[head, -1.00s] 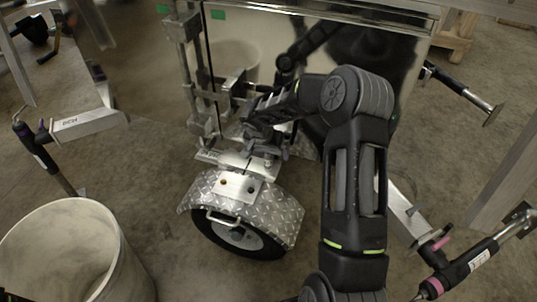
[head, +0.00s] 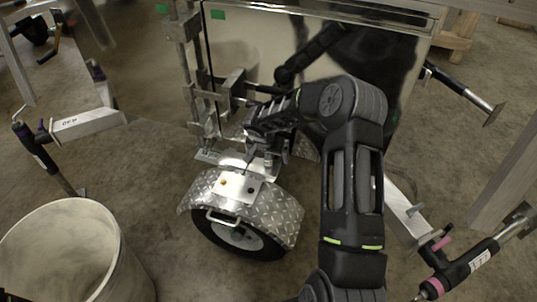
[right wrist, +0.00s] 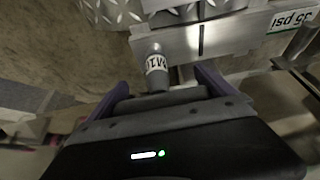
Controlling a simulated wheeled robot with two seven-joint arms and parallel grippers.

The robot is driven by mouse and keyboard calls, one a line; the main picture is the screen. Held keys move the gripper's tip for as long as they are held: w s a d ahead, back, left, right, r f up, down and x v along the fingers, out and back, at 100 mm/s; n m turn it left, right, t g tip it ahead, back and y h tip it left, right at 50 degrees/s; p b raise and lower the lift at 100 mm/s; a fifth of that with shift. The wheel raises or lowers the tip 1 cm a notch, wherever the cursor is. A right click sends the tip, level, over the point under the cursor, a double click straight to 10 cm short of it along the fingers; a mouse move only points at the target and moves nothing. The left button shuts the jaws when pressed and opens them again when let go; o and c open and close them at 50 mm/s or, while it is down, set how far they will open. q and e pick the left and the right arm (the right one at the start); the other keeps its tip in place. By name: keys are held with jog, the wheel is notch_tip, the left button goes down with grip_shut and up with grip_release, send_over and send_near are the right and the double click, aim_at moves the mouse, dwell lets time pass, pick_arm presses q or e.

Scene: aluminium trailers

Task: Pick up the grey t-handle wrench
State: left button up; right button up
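In the right wrist view, a grey cylindrical stem with a white printed label (right wrist: 157,66) stands between the fingers of my right gripper (right wrist: 165,78). It appears to be part of the grey t-handle wrench; a dull grey crosswise bar at its base may be the handle. The purple-lined fingers are spread, one on each side, with gaps to the stem. In the head view, my right gripper (head: 262,140) is above the metal bracket behind the fender, and the wrench cannot be made out clearly there. My left gripper is not in view.
A diamond-plate fender (head: 282,207) over a wheel (head: 234,236) lies just in front of the gripper. The shiny trailer panel (head: 240,50) and its vertical latch post (head: 186,70) stand behind. A white bin (head: 70,255) is at lower left. Open floor lies between.

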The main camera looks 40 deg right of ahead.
jog(key=c, duration=1.5)
jog(key=shift+r, duration=0.15)
jog(key=shift+w+r, duration=0.1)
jog(key=shift+r, duration=0.7)
notch_tip(320, 180, up, 2)
jog(key=shift+r, duration=0.1)
jog(key=s+a+b, duration=0.1)
jog(key=s+a, duration=0.2)
jog(key=a, duration=0.2)
jog(key=s+a+b, duration=0.1)
jog(key=s+a, duration=0.3)
jog(key=a, duration=0.1)
jog(key=s+a+b, duration=0.1)
jog(key=s+a, duration=0.2)
jog(key=a, duration=0.2)
jog(key=shift+s+f, duration=0.2)
jog(key=shift+f, duration=0.05)
jog(key=shift+d, duration=0.1)
